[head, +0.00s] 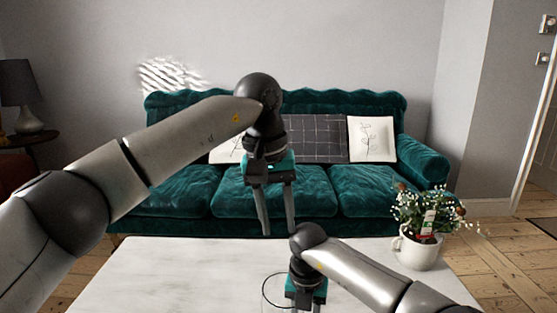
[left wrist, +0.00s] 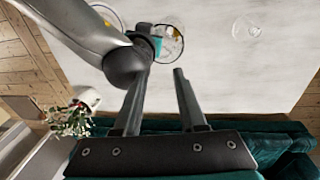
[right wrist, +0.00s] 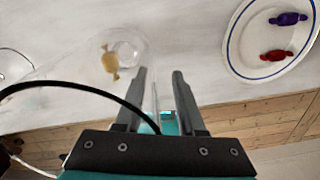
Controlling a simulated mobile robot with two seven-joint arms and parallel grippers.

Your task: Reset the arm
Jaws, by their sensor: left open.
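My left gripper (head: 279,228) hangs over the far part of the white table (head: 180,275), fingers down, apart and empty. Its fingers also show in the left wrist view (left wrist: 162,70). My right gripper (head: 305,306) is lower and nearer, at the bottom edge of the head view, where its tips are cut off. In the right wrist view its fingers (right wrist: 160,72) are apart, with nothing seen held between them. My right arm's wrist (left wrist: 125,62) shows close to the left fingers in the left wrist view.
A white plate (right wrist: 233,45) bears a purple candy (right wrist: 288,19) and a red candy (right wrist: 277,55). A yellow candy (right wrist: 109,61) shows at a clear vessel (right wrist: 128,50). A potted plant (head: 416,250) stands at the table's right. A green sofa (head: 175,185) stands behind.

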